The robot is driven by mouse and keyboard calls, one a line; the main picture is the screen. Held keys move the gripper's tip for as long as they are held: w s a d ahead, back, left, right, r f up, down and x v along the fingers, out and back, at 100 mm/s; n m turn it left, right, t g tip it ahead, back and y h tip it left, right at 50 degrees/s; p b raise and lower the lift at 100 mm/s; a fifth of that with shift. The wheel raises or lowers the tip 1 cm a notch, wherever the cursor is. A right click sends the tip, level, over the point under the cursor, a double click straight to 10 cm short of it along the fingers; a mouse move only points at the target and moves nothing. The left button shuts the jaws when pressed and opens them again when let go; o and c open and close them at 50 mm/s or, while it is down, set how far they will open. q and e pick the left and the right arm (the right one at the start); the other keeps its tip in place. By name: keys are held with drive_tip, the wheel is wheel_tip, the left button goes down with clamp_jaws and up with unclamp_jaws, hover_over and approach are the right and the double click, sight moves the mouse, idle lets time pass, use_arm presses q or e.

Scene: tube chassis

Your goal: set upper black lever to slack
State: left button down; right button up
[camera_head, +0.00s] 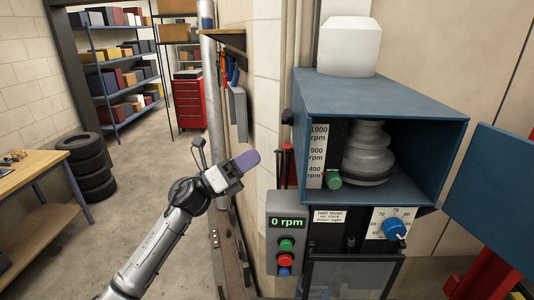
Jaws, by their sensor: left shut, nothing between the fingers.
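A small black knob (287,117) sticks out at the left side of the blue drill-head housing (380,95); it may be a lever end. A white label (328,216) reading "belt lever" sits under the housing, with a dark panel (355,236) beside it where a small black part is too dim to make out. My left gripper (250,159) is shut and empty, with purple fingers. It is in the air left of the machine, apart from the knob and the housing. My right gripper is out of view.
A control box (287,222) reads 0 rpm, above green, red and blue buttons. A blue dial knob (393,229) is at right, and a green knob (333,179) is by the speed scale. An open blue door (495,195) stands at right. Tyres (90,165) and a bench are left.

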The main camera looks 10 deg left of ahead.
use_arm(q)
drive_tip(key=shift+b+v, duration=0.5)
drive_tip(key=shift+v, duration=1.45)
